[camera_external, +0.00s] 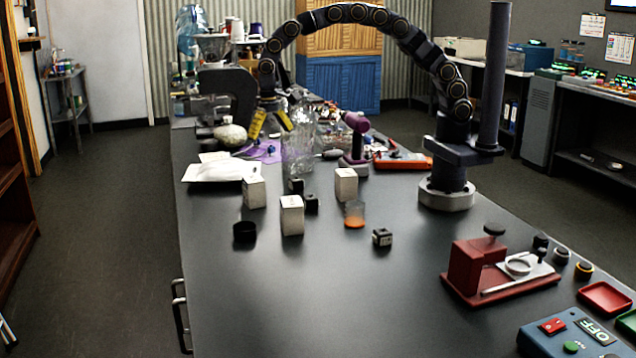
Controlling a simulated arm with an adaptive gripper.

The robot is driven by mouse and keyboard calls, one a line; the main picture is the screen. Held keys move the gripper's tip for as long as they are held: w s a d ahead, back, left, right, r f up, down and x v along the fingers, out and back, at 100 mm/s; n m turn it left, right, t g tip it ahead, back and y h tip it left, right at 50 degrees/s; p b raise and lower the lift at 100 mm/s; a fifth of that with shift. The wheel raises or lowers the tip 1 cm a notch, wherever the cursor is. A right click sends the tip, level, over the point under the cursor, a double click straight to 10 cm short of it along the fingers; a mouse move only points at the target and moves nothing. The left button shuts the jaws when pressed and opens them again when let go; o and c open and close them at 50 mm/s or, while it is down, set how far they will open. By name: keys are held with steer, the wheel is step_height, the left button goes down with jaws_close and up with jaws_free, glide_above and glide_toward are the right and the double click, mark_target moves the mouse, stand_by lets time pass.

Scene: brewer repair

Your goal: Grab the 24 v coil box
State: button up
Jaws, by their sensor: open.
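Three small white boxes stand upright on the dark table: a left one (254,193), a taller front one (291,216) and a right one (346,185). Their printing is too small to read, so I cannot tell which is the 24 v coil box. My gripper (270,133) points down with its two yellow-marked fingers spread and nothing visible between them. In the picture it is above and behind the white boxes, apart from them, near the purple cloth (266,151) and left of a clear glass vessel (299,145).
A white packet (222,171) lies left. A red fixture (476,266) sits front right. The table's front left is clear.

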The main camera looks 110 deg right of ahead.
mark_target(251, 178)
steer(key=w+d+f+m, duration=0.1)
steer(key=f, duration=0.2)
steer(key=w+d+f+m, duration=0.1)
steer(key=w+d+f, duration=0.1)
steer(key=f, duration=0.1)
steer(key=w+d+f+m, duration=0.1)
steer(key=w+d+f, duration=0.1)
steer(key=f, duration=0.1)
steer(key=shift+d+m, duration=0.2)
steer(key=shift+m, duration=0.1)
step_height(251, 178, down, 2)
steer(key=shift+f, duration=0.15)
steer(key=f, duration=0.5)
steer(key=shift+s+a+f, duration=0.1)
steer(key=shift+s+f, duration=0.1)
steer(key=shift+s, duration=0.15)
steer(key=c, duration=1.1)
